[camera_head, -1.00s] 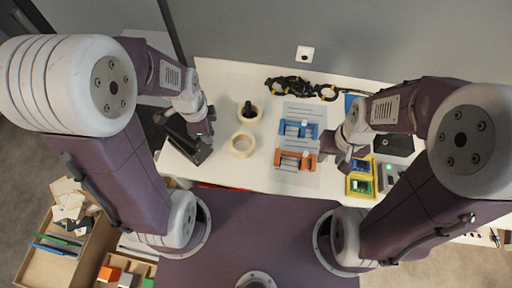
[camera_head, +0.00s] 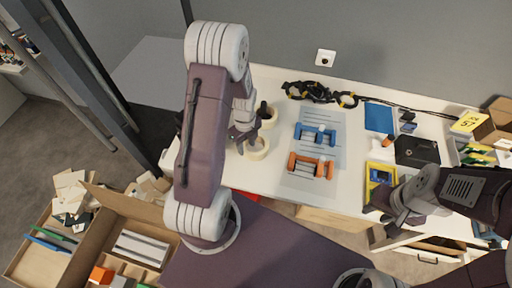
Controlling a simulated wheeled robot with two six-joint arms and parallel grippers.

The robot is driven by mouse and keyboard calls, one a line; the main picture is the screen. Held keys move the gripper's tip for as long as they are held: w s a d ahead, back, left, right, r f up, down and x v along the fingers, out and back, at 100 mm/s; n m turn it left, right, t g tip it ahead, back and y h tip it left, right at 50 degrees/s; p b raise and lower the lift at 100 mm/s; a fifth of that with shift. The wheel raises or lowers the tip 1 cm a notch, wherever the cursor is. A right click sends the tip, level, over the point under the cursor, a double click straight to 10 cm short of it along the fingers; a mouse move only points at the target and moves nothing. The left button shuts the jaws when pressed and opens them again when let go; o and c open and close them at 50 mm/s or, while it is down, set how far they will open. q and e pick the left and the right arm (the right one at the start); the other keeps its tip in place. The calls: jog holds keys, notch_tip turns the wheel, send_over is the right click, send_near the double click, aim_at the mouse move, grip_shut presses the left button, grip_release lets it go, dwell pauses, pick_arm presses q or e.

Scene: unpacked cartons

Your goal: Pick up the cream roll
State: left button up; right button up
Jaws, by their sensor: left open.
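A cream roll (camera_head: 258,151) lies flat near the left part of the white table. A second cream ring (camera_head: 271,119) is just behind it, with a dark object standing at it. My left gripper (camera_head: 243,142) is open, pointing down at the left rim of the front roll. Its fingers overlap the rim in the picture, and I cannot tell whether they touch it. My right gripper (camera_head: 376,212) is low at the table's front edge, by the yellow box; its jaws are not clear.
Blue and orange roller frames stand on a grey sheet (camera_head: 301,182) right of the rolls. Black-and-yellow gear (camera_head: 310,91) lies at the back. A yellow box (camera_head: 377,172), black case (camera_head: 416,151) and blue folder (camera_head: 379,117) are further right. Cartons (camera_head: 140,212) stand below left.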

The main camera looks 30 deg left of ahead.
aim_at(246, 151)
pick_arm(q)
notch_tip(246, 151, down, 6)
jog(key=shift+w+a+r, duration=0.1)
jog(key=shift+r, duration=0.1)
grip_shut()
